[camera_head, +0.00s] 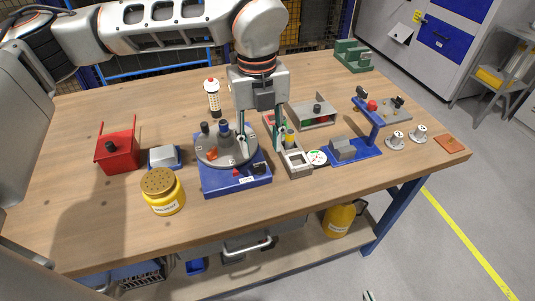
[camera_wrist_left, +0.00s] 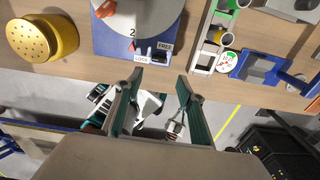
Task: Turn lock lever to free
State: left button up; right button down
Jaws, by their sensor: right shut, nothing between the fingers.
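The rotary jig has a blue base (camera_head: 222,184) and a round grey turntable (camera_head: 226,149) carrying dark knobs and an orange part. On the base's front right is a small dark piece (camera_head: 260,168), likely the lock lever. In the left wrist view, LOCK (camera_wrist_left: 141,59) and FREE (camera_wrist_left: 165,47) labels show on the base edge, with a red pointer (camera_wrist_left: 133,43) by the number 2. The lever's exact setting is too small to tell. My left gripper (camera_head: 259,148) is open and empty, above the turntable's right side. My right gripper (camera_head: 369,296) barely shows at the bottom edge, shut and empty.
A yellow solvent tin (camera_head: 163,192), red box (camera_head: 117,152) and grey-topped blue box (camera_head: 164,157) stand left of the jig. A grey tray (camera_head: 296,161), dial gauge (camera_head: 317,157) and blue stand (camera_head: 355,153) crowd its right. The left rear of the table (camera_head: 75,115) is clear.

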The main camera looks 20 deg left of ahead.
aim_at(260, 166)
pick_arm(q)
jog(key=shift+w+a+r, duration=0.15)
jog(key=shift+w+a, duration=0.15)
jog(key=shift+a, duration=0.05)
jog(key=shift+f, duration=3.85)
jog(key=c, duration=1.1)
